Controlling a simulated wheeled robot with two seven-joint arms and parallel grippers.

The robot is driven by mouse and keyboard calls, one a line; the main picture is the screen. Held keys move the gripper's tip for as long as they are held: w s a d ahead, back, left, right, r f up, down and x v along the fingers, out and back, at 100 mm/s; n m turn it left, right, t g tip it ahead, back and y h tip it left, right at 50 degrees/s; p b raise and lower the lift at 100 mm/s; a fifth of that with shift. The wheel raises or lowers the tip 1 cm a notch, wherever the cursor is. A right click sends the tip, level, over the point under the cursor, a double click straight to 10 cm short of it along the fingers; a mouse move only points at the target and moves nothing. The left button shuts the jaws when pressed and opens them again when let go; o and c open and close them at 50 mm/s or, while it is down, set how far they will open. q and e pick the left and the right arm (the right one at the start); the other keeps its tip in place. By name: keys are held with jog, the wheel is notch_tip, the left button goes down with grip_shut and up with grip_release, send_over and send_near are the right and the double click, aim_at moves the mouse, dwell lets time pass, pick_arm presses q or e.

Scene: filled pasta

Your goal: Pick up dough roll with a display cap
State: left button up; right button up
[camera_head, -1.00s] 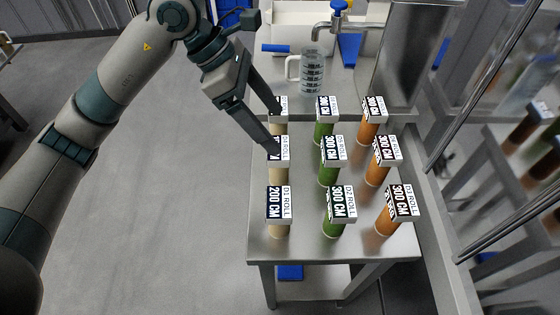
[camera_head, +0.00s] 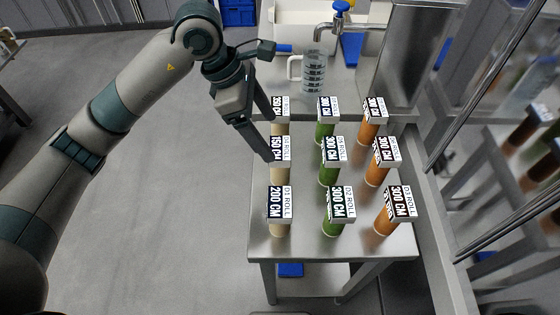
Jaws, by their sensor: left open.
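Dough rolls with white display caps stand upright in three columns on the steel table (camera_head: 305,245). The left column is pale: a front roll with a 200 CM cap (camera_head: 280,202), a middle roll with a 150 CM cap (camera_head: 279,148) and a back roll with a 250 CM cap (camera_head: 280,106). The green column includes a front roll (camera_head: 334,226), and the orange column a front roll (camera_head: 387,221); their legible caps read 300 CM. My left gripper (camera_head: 269,139) is open and empty, its fingers at the left side of the middle and back pale rolls. Contact cannot be told. My right gripper is out of view.
A clear measuring jug (camera_head: 312,72) stands behind the rolls, near a tap (camera_head: 330,28) and sink. A tall steel box (camera_head: 390,55) stands at the back right. Glass panels with metal rails line the right side. The floor left of the table is clear.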

pick_arm(q)
jog(key=p+x, duration=0.2)
jog(key=x, duration=0.5)
jog(key=shift+f, duration=0.2)
jog(key=shift+d, duration=0.15)
jog(key=p+x, duration=0.2)
jog(key=x, duration=0.1)
jog(key=w+p+x, duration=0.1)
jog(key=x, duration=0.1)
jog(key=shift+f+p, duration=0.15)
jog(key=shift+p, duration=0.2)
